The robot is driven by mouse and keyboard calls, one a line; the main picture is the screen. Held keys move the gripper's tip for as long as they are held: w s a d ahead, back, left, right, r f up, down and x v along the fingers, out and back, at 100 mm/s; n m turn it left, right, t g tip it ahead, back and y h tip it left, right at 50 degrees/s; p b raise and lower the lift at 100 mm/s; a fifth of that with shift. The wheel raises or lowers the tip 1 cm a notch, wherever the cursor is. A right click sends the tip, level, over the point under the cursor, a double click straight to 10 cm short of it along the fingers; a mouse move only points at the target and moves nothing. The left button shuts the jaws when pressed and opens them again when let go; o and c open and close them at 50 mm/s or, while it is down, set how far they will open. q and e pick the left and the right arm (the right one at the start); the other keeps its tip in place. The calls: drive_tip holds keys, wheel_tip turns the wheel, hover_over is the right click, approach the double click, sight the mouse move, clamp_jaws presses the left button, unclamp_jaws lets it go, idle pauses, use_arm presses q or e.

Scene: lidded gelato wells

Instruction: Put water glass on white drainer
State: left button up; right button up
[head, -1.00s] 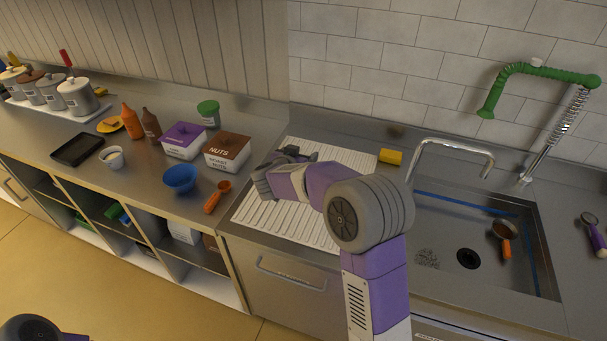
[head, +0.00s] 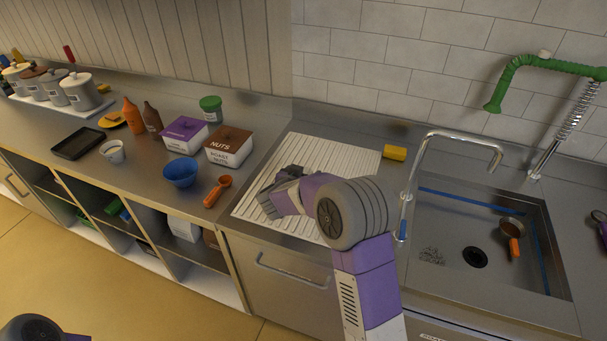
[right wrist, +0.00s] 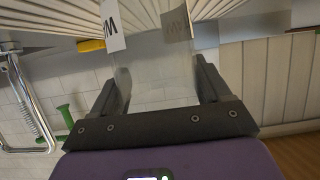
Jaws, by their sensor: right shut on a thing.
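The water glass (right wrist: 150,80) is clear, with white labels bearing a W, and shows in the right wrist view between my fingers. My right gripper (right wrist: 160,90) is shut on it. In the head view my right gripper (head: 266,200) is over the front left part of the white drainer (head: 335,155), a ribbed board left of the sink. The glass is hard to make out there. The drainer's ribs also show along the top of the right wrist view (right wrist: 45,18); I cannot tell whether the glass touches them. My left gripper is out of view.
A yellow sponge (head: 395,153) lies right of the drainer, beside the curved tap (head: 455,137) and sink. Left of the drainer are an orange scoop (head: 217,191), a blue bowl (head: 181,172) and a nuts tub (head: 229,147). Most of the drainer's back is clear.

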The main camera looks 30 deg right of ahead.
drive_tip(key=shift+f, duration=0.15)
drive_tip(key=o, duration=1.6)
drive_tip(key=shift+o, duration=0.2)
drive_tip(key=shift+a+r, duration=0.15)
drive_tip(key=shift+r, duration=0.15)
drive_tip(key=p+v, duration=0.2)
drive_tip(key=v, duration=0.9)
drive_tip(key=shift+s+a, duration=0.25)
drive_tip(key=shift+a, duration=0.05)
drive_tip(key=shift+r, duration=0.15)
